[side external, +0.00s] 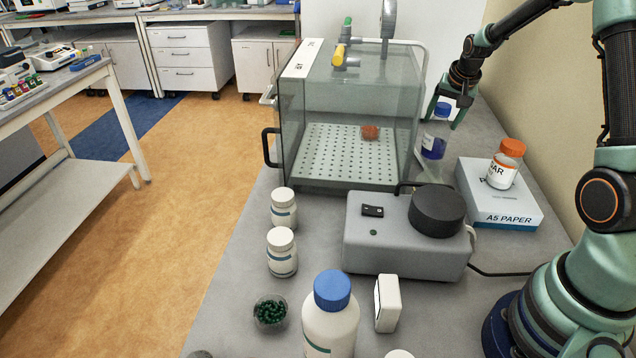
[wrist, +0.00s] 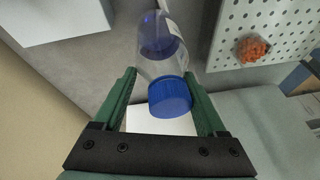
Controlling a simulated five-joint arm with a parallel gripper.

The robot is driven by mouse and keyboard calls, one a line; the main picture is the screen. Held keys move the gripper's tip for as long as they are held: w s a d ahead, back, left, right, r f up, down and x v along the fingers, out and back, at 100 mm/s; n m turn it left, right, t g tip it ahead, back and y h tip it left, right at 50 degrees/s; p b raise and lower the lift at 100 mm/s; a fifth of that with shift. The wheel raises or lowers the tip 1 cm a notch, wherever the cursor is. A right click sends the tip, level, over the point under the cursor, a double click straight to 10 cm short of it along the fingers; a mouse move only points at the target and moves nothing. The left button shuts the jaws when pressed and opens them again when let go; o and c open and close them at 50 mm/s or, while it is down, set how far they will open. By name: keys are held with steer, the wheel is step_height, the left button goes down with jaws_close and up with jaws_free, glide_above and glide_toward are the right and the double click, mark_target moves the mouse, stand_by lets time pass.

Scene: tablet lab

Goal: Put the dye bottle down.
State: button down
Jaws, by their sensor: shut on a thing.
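The dye bottle (side external: 433,146) is a clear bottle with blue liquid, a pale label and a blue cap. It is close beside the right wall of the glass chamber, roughly upright with a slight lean. My gripper (side external: 447,117) is shut on it near the cap, coming from above. In the wrist view the bottle (wrist: 161,45) sits between the two green fingers of my gripper (wrist: 166,95), cap toward the camera. Whether its base touches the grey bench (side external: 235,262) cannot be told.
The glass chamber (side external: 345,105) holds an orange lump (side external: 370,131) on a perforated plate. An orange-capped jar (side external: 502,170) stands on the A5 paper box (side external: 507,211) nearer the camera. A grey device (side external: 400,245) with a black round top is in front of the chamber.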

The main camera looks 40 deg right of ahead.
mark_target(440, 129)
steer(key=shift+f, duration=1.7)
steer(key=shift+f, duration=0.15)
jaws_free()
steer(key=v, duration=1.2)
steer(key=s+a+r+n, duration=0.2)
steer(key=s+a+n, duration=0.1)
steer(key=a, duration=0.5)
steer(key=s+a+r+n+t+y, duration=0.1)
steer(key=s+a+n, duration=0.3)
steer(key=a, duration=0.5)
steer(key=s+a+r+n+t+y, duration=0.1)
steer(key=s+a+n, duration=0.3)
steer(key=a, duration=0.5)
steer(key=shift+s+r, duration=0.15)
steer(key=shift+r, duration=0.7)
